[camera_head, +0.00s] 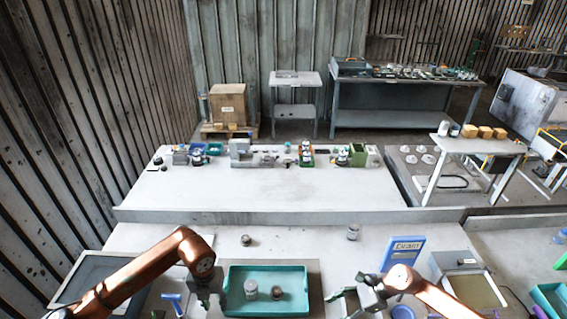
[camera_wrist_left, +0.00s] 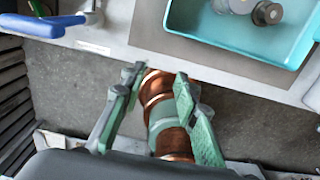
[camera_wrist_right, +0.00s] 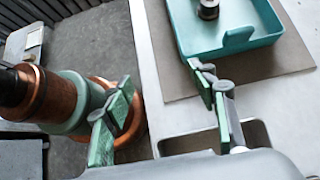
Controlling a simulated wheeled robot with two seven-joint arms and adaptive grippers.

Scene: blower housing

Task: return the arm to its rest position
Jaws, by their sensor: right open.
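My left gripper (camera_head: 207,290) hangs at the left edge of the teal tray (camera_head: 232,299). In the left wrist view the left gripper (camera_wrist_left: 160,74) has its green-padded fingers apart, with part of my own copper-coloured body behind the gap. My right gripper (camera_head: 350,297) is to the right of the tray, over the bench. In the right wrist view the right gripper (camera_wrist_right: 160,76) has its fingers spread, with nothing held between them. The tray holds a grey cylindrical part (camera_head: 251,287) and a darker brown part (camera_head: 276,293).
A blue-handled tool (camera_head: 172,298) lies left of the tray. A small round part (camera_head: 246,240) and a jar (camera_head: 352,232) stand behind it. A blue framed panel (camera_head: 402,253) and a grey box (camera_head: 458,262) stand at right. The bench between tray and rear edge is mostly clear.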

